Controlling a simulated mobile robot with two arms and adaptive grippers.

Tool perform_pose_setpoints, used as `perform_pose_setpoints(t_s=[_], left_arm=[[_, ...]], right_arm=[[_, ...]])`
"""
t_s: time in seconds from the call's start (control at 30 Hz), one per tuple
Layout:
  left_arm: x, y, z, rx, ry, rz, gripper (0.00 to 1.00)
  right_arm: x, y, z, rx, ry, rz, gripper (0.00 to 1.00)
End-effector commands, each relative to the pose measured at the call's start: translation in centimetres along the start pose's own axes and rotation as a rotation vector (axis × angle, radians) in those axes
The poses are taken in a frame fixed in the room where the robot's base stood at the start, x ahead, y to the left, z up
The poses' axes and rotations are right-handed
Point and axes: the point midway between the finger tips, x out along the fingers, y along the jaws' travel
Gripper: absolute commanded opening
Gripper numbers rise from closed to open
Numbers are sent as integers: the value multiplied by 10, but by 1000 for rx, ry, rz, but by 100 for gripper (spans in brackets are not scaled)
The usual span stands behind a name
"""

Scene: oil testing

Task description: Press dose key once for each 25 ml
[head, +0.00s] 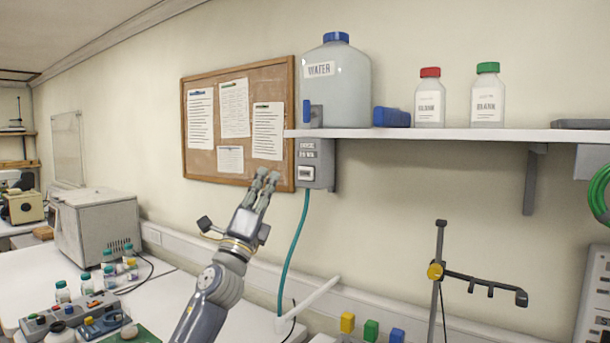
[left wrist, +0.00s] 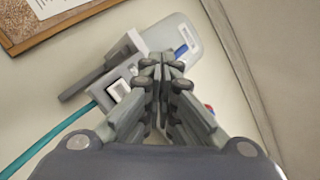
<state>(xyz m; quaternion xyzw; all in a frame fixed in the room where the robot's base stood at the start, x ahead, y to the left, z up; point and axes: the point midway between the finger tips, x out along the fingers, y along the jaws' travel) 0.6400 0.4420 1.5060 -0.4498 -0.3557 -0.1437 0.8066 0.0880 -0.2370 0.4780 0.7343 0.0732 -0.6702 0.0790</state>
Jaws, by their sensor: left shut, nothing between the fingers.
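The dosing box (head: 315,163) is a grey unit fixed under the left end of the wall shelf, with labels and a pale key (head: 306,173) on its front. A large bottle labelled WATER (head: 336,85) stands on the shelf above it. My left gripper (head: 267,178) is shut and empty, raised to the left of the box in the head view. In the left wrist view the shut fingertips (left wrist: 162,70) appear close beside the box, with the key (left wrist: 119,90) left of them. I cannot tell whether they touch it. My right gripper is not seen.
The shelf (head: 460,134) also holds a red-capped bottle (head: 430,98), a green-capped bottle (head: 487,96) and a blue block (head: 391,117). A teal hose (head: 292,245) hangs from the box. A corkboard (head: 240,122) is behind my gripper. A clamp stand (head: 438,275) stands at right.

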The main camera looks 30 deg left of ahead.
Motion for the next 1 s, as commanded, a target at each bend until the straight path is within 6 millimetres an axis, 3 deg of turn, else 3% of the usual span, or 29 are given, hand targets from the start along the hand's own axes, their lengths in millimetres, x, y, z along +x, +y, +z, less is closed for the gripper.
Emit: perform_pose_setpoints(t_s=[0.27,0.67,1.0], left_arm=[[9,9,-7,-3,-4,1,0],[45,38,-36,-4,-4,1,0],[60,45,-45,-2,0,0,0]], right_arm=[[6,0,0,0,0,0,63],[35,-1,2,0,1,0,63],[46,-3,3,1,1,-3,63]])
